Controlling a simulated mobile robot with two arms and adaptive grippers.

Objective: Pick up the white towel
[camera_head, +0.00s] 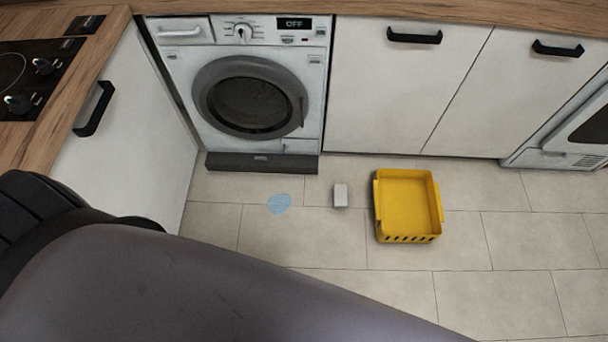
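A small white folded-looking item (340,196), which looks like the white towel, lies on the tiled floor in front of the washing machine. It sits between a flat light-blue patch (279,204) on its left and a yellow basket (406,202) on its right, apart from both. Neither of my grippers is in view. A large grey arm link of mine fills the lower left and hides the floor behind it.
A washing machine (250,90) with its round door closed stands behind. White cabinets (400,85) with black handles are shut. A black hob (30,75) is set in the wooden counter at the left. The floor at the right is clear.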

